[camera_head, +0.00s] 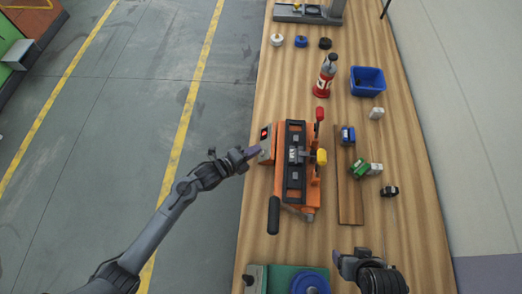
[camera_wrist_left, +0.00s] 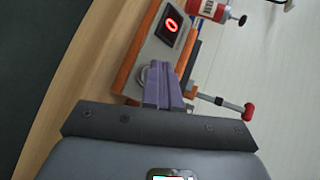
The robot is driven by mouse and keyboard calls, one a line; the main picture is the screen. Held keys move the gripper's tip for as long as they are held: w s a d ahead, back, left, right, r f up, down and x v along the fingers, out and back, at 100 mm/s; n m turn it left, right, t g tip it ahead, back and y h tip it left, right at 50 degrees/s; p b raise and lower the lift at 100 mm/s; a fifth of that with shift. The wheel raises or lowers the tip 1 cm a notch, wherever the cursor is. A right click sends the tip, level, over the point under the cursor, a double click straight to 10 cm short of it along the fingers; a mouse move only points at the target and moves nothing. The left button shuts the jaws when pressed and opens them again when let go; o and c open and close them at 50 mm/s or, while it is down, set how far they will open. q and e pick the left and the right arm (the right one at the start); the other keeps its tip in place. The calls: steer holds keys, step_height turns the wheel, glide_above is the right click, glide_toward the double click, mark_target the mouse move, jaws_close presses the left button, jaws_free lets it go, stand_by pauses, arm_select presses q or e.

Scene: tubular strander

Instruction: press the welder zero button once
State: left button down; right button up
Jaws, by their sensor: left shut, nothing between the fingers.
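The orange welder (camera_head: 311,165) stands on the wooden bench, with black plates and red and yellow knobs on top. Its zero button shows as a red lit ring on a dark square in the left wrist view (camera_wrist_left: 171,25), and as a small red spot on the welder's left-hand box in the head view (camera_head: 264,133). My left gripper (camera_head: 257,151) is shut and empty, close beside that box. Its purple fingertips (camera_wrist_left: 161,68) lie short of the button in the picture, apart from it. My right gripper (camera_head: 350,255) is over the near bench; its finger gap is unclear.
A red-labelled bottle (camera_head: 326,76) and a blue bin (camera_head: 367,81) stand beyond the welder. A wooden strip (camera_head: 349,190) and small blue and green parts lie to its right. A green machine with a blue disc (camera_head: 310,283) is at the near edge.

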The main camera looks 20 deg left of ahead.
arm_select(q)
steer(key=shift+s+a+r+p, duration=0.15)
steer(key=shift+a+r+p, duration=0.25)
steer(key=shift+a+r, duration=0.05)
steer(key=shift+a+r+p, duration=0.45)
steer(key=shift+r+p, duration=0.15)
steer(key=a+r+p, duration=0.2)
steer(key=shift+s+a+r, duration=0.15)
steer(key=shift+s+a, duration=0.15)
stand_by(0.5)
